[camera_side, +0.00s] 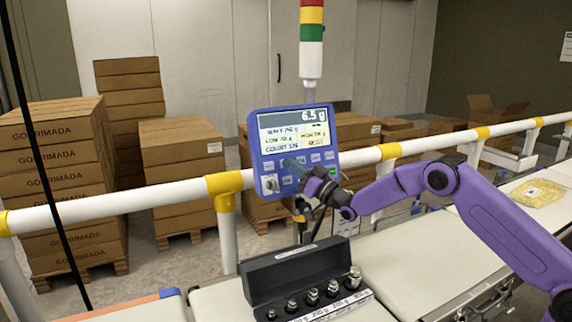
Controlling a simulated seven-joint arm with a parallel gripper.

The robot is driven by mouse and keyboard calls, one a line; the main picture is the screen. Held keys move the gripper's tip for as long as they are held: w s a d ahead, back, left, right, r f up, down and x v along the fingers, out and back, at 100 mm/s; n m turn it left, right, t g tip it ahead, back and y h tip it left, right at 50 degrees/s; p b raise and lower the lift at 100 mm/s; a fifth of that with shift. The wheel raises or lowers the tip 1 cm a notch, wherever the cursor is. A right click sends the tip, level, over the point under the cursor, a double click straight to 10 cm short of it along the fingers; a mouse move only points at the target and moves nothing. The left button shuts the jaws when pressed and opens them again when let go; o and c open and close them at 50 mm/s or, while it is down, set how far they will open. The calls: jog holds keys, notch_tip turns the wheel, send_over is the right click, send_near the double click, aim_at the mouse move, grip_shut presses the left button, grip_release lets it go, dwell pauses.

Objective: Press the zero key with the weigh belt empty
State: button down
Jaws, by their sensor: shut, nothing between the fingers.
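The blue checkweigher terminal (293,150) stands above the guard rail. Its screen (292,130) reads 6.5 g on the top line, with smaller lines below that are hard to read. Several keys (318,157) sit under the screen; their labels are too small to read, so I cannot tell which is the zero key. My gripper (300,170) is shut and empty, at the lower keys of the terminal. It covers some of them, and I cannot tell whether it touches one. The belt (420,255) in front shows no pack on its bare part.
A black case of metal weights (290,272) stands open in front, below my gripper. A yellowish pack (538,193) lies on the belt at the far right. A white rail with yellow joints (120,205) crosses behind. Stacked cartons (55,150) stand beyond it.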

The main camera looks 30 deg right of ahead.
jog(key=shift+s, duration=0.15)
jog(key=shift+s+r, duration=0.25)
jog(key=shift+s, duration=0.4)
jog(key=shift+s+r, duration=0.2)
jog(key=shift+s, duration=0.6)
jog(key=shift+s+r, duration=0.25)
jog(key=shift+s, duration=0.55)
jog(key=shift+s+r, duration=0.2)
jog(key=shift+s, duration=0.6)
